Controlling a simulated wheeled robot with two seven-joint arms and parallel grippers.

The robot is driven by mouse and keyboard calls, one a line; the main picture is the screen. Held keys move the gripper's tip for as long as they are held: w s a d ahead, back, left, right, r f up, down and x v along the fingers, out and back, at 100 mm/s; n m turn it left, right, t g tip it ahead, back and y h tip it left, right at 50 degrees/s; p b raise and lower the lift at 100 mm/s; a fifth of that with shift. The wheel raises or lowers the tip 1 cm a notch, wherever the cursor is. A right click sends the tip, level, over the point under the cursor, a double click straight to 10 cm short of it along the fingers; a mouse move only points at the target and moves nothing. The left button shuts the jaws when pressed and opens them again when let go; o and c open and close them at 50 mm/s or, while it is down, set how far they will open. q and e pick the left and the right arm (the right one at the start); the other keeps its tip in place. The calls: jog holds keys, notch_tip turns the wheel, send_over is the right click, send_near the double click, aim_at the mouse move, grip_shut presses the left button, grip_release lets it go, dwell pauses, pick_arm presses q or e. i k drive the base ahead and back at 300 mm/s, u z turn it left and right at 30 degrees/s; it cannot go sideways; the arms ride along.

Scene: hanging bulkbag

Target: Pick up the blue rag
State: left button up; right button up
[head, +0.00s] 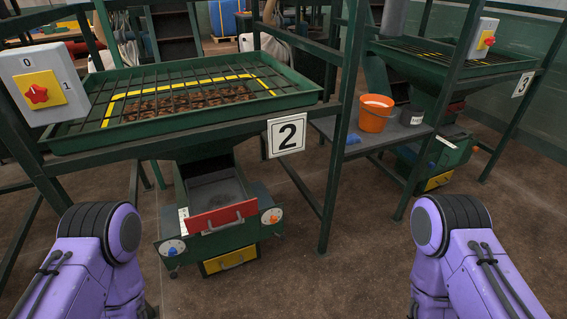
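A small blue item (352,139), which looks like the blue rag, lies on the grey shelf (335,128) between the two machines. It is left of and below the orange bucket (376,113), apart from it. It is too small to make out its folds. My two purple arms show at the bottom left and bottom right, but neither gripper is in view. Both arms are well short of the shelf.
A green machine with a grated hopper (185,97) and a number 2 sign (287,135) stands in front. A green upright (343,120) stands just left of the blue item. Brown floor (350,240) is clear ahead on the right.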

aim_at(352, 139)
jog(key=z, duration=0.8)
jog(key=k, duration=1)
jog(key=z, duration=1.2)
jog(key=i, duration=2.2)
jog(key=u, duration=0.7)
jog(key=i, duration=1)
jog(key=u, duration=1.7)
jog(key=i, duration=0.9)
jog(key=u, duration=0.85)
